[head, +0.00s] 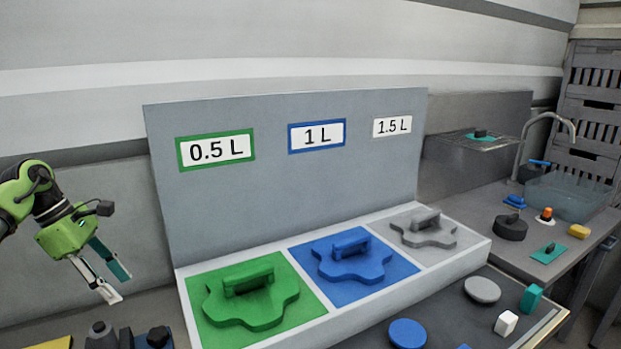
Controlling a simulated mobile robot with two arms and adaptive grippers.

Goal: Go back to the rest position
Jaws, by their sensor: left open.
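My left gripper (116,286) is at the left of the head view, on a green and black arm. Its two fingers point down and to the right, spread apart with nothing between them. It is left of the labelled stand (160,180) and apart from it. My right gripper is not in view.
The stand holds a green piece (250,297), a blue piece (352,262) and a grey piece (424,229) in matching bays. A blue disc (407,333), grey disc (482,290), white block (506,323) and teal block (531,298) lie in front. A sink counter (545,272) stands right.

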